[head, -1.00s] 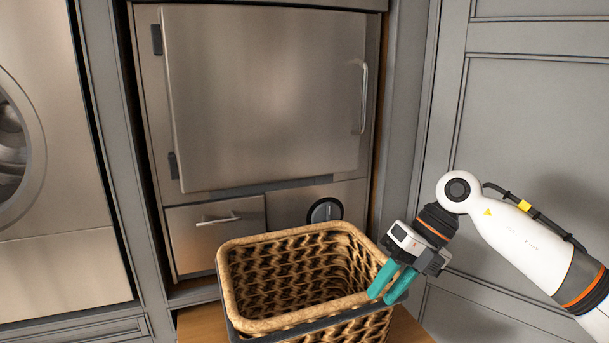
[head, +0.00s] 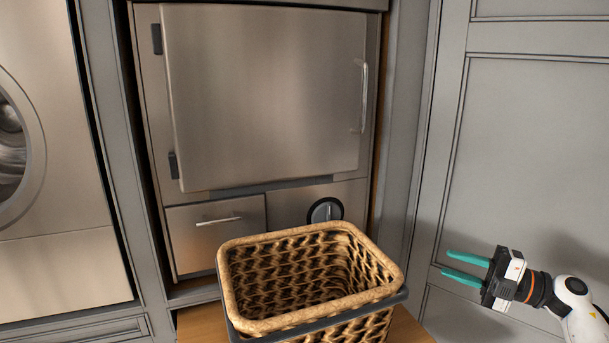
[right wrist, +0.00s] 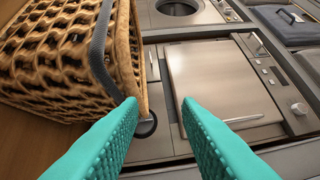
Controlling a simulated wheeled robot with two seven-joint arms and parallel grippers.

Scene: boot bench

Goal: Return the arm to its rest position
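My right gripper (head: 466,268) is at the lower right of the head view, to the right of the basket and apart from it. Its two teal fingers point left with a gap between them, and nothing is held. In the right wrist view the fingers (right wrist: 160,125) are spread apart with empty space between them. My right arm comes in from the lower right corner. My left gripper is not in view.
A woven basket (head: 262,326) with a dark handle stands on a wooden surface (head: 200,325); it looks empty. Behind it is a steel cabinet with a shut door (head: 270,100), a drawer (head: 215,235) and a dial (head: 325,210). Grey panels (head: 530,150) stand behind my right arm.

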